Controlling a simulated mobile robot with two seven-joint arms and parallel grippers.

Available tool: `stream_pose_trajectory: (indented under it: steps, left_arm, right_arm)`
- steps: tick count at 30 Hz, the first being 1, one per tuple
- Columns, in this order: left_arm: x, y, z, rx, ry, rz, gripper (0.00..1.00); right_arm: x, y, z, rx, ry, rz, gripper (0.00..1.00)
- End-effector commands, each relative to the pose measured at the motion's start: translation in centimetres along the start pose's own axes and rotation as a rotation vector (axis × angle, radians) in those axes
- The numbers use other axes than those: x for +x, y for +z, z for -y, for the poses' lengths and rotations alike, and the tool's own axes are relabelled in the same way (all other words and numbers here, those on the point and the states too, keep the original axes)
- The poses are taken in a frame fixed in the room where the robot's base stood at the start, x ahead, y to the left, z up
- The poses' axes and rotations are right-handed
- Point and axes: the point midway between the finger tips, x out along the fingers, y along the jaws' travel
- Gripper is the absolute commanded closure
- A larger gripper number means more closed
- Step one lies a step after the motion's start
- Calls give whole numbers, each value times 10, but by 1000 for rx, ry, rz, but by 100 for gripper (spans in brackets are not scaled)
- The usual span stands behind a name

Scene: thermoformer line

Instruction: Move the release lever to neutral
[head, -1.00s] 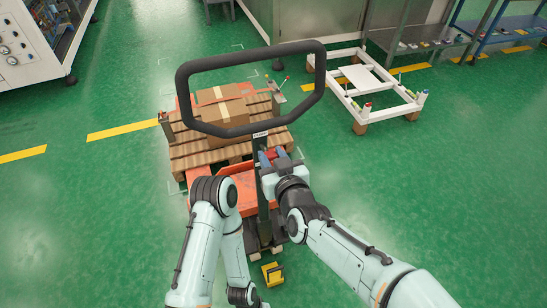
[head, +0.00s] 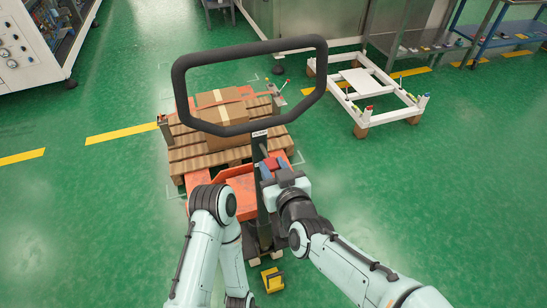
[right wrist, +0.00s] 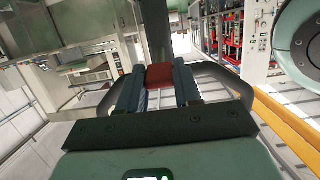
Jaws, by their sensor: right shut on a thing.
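The pallet truck's black loop handle (head: 318,75) stands in front of me on a dark column (head: 259,150). My right gripper (head: 268,166) is shut on a red lever grip (head: 273,162) beside the column, below the loop. In the right wrist view the red grip (right wrist: 159,76) sits between the two fingers (right wrist: 160,88), with the dark column behind it. The rest of the lever is hidden. My left arm is folded at the lower middle of the head view, and its gripper does not show.
The orange truck body (head: 240,190) is under a wooden pallet (head: 190,155) with cardboard boxes (head: 222,108). A yellow block (head: 272,279) lies on the floor near the base. A white frame cart (head: 362,112) stands at the right.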

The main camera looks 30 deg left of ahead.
Motion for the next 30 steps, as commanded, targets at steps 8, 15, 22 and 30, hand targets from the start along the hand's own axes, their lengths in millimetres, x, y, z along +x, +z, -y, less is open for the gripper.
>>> stream_pose_trajectory:
  steps: [8,15,22,30]
  left_arm:
    - [7,0,2,-1,-1,2,57]
    - [7,0,2,-1,-1,2,57]
    - [6,0,2,-1,-1,2,57]
    - [4,0,1,0,0,1,57]
  right_arm:
    - [2,13,0,0,-1,12,36]
    - [1,10,0,0,-1,6,36]
    - [-19,9,0,1,-1,5,36]
    - [-46,8,0,0,0,3,36]
